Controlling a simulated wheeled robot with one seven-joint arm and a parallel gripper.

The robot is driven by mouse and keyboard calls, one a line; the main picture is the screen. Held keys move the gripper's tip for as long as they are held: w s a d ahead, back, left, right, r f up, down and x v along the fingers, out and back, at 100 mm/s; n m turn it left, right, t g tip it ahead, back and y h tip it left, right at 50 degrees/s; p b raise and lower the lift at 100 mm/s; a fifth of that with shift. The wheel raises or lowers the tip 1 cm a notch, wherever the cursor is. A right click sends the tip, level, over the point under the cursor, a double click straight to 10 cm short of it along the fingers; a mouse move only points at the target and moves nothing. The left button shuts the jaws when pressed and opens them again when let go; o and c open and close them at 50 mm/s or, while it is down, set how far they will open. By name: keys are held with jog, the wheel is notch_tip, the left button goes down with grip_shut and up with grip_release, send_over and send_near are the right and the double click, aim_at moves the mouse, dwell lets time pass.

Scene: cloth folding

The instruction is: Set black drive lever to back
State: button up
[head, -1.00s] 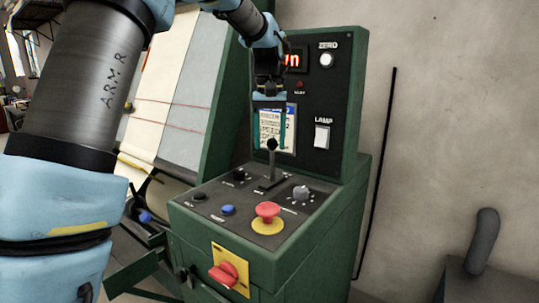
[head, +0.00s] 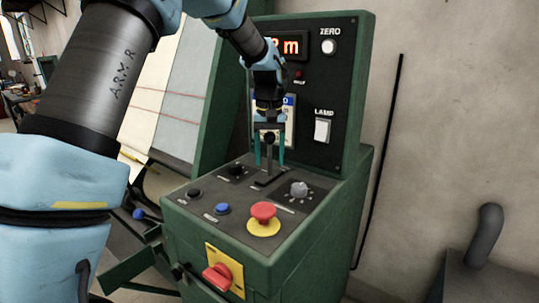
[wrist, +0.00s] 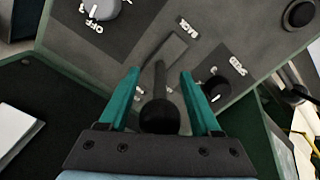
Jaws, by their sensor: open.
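The black drive lever (head: 269,165) stands up from a slotted plate in the middle of the sloped control panel. Its round black knob shows in the wrist view (wrist: 159,117), with the shaft running up the picture to the slot. The word BACK is printed near the slot's upper end in that view. My gripper (head: 270,161) is open and points down over the lever. Its two teal fingers, also in the wrist view (wrist: 160,84), stand on either side of the knob with a gap on both sides. The lever's foot is partly hidden in the wrist view.
A red mushroom button (head: 263,212) on a yellow base, a grey rotary knob (head: 299,189), a blue button (head: 222,209) and a black knob (head: 236,169) surround the lever. The upright panel with the lamp switch (head: 322,130) rises close behind my gripper.

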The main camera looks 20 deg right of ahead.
jog(key=shift+f, duration=0.2)
grip_shut()
dwell(0.5)
dwell(0.9)
